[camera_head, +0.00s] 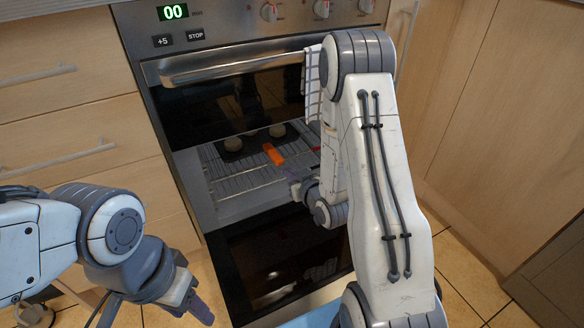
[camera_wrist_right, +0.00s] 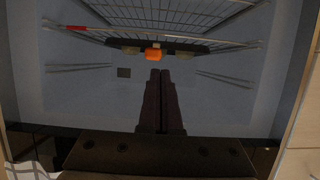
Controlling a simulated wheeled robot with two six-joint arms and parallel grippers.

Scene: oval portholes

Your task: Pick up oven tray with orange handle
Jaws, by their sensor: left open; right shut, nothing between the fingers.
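The dark oven tray (camera_head: 240,147) carries pale round pieces and sits on a wire rack inside the oven. Its orange handle (camera_head: 273,154) points out toward the front. In the right wrist view the handle (camera_wrist_right: 153,55) sits just beyond my right fingertips, with the dark tray (camera_wrist_right: 185,47) behind it. My right gripper (camera_head: 293,180) is shut and empty, in front of the rack and a little right of and below the handle. Its fingers (camera_wrist_right: 160,75) also show in the wrist view, apart from the handle. My left gripper (camera_head: 155,312) is open and empty, low at the left, outside the oven.
The wire rack (camera_head: 235,183) spans the oven opening. A metal bar handle (camera_head: 225,68) crosses above it, with a checked towel (camera_head: 312,85) hanging at its right, partly behind my right arm. Wooden drawers (camera_head: 60,130) stand left, and wooden cabinets (camera_head: 460,120) right.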

